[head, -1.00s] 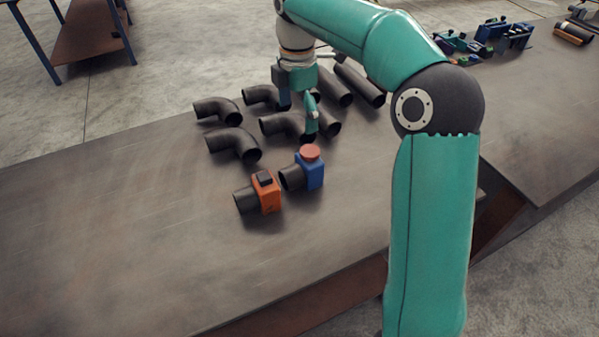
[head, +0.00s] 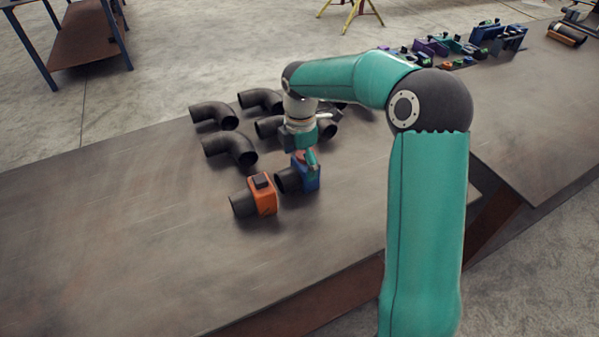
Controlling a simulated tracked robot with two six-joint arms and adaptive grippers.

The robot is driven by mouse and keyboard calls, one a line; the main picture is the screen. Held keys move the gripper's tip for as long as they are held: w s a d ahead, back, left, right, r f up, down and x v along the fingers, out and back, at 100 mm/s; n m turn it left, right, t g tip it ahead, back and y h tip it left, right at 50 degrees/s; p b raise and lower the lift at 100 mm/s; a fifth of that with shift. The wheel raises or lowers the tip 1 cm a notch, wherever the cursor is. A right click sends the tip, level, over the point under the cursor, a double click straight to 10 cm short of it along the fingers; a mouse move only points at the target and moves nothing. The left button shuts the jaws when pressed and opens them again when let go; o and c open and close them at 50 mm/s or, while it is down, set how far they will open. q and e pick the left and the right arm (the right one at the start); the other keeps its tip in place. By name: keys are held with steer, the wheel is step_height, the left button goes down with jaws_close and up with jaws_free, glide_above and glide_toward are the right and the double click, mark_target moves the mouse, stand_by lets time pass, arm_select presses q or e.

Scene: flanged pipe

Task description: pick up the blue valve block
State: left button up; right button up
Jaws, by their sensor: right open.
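The blue valve block (head: 311,183) sits on the steel table with a dark pipe stub (head: 287,181) on its left side. My right gripper (head: 303,158) is open and points down right at the top of the block, its fingers partly covering the block's red top. I cannot tell whether the fingers touch the block. My left gripper is not in view.
An orange valve block (head: 263,196) with its own pipe stub stands close by on the left. Several black pipe elbows (head: 232,146) lie behind. The table (head: 130,240) is clear at the front left. Colourful clamps (head: 490,33) lie at the far right.

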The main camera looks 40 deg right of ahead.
steer(key=shift+f, duration=1.2)
steer(key=c, duration=1.8)
steer(key=shift+w+d+r, duration=0.1)
steer(key=shift+r, duration=0.05)
steer(key=shift+c, duration=0.3)
steer(key=shift+r, duration=0.1)
